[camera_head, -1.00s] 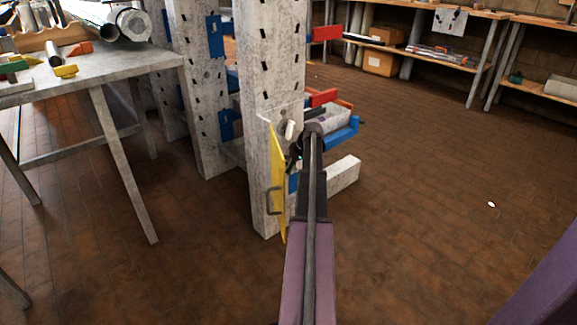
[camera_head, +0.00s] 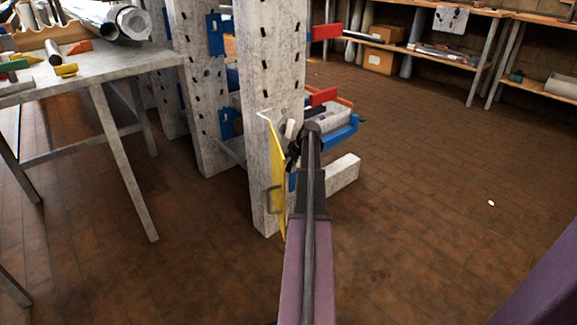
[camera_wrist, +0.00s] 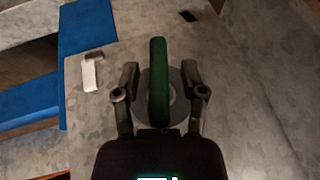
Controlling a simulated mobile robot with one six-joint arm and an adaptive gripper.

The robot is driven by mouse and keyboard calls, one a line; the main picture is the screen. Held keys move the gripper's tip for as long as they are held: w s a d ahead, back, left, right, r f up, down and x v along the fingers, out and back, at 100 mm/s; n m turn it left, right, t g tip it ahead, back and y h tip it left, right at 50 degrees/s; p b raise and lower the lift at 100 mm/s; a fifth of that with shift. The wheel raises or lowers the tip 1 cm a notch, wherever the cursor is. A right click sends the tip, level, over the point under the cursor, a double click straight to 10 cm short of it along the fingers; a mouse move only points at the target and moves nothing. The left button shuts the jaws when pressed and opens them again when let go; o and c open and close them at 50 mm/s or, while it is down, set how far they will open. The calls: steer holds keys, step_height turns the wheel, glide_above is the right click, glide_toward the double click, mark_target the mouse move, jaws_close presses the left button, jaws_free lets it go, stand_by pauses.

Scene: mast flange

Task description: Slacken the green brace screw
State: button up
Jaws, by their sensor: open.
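The green brace screw (camera_wrist: 158,85) shows in the wrist view as an upright green handle, seen edge-on, in front of a round grey washer or base (camera_wrist: 174,97) on the grey post. My gripper (camera_wrist: 160,82) is open, with one finger on each side of the green handle. A gap shows between the handle and each finger, most clearly on the right. In the head view my gripper (camera_head: 294,150) is at the post, beside the yellow panel, and is small and partly hidden by my arm. The green screw cannot be made out there.
A yellow panel (camera_head: 277,170) with a grey handle (camera_head: 272,200) stands at the post (camera_head: 262,60), left of my arm. A white peg-like piece (camera_wrist: 92,72) and a blue bracket (camera_wrist: 85,35) lie left of the gripper.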

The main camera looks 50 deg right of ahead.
steer(key=shift+d+y+b, duration=0.1)
steer(key=shift+y+b, duration=0.55)
steer(key=shift+y, duration=0.35)
steer(key=shift+s+d+r+t+p, duration=0.1)
steer(key=shift+s+r+t+p, duration=0.2)
steer(key=shift+r+p, duration=0.55)
steer(key=p+v, duration=1)
steer(key=v, duration=0.2)
steer(key=shift+s+d+f, duration=0.1)
steer(key=shift+s, duration=0.1)
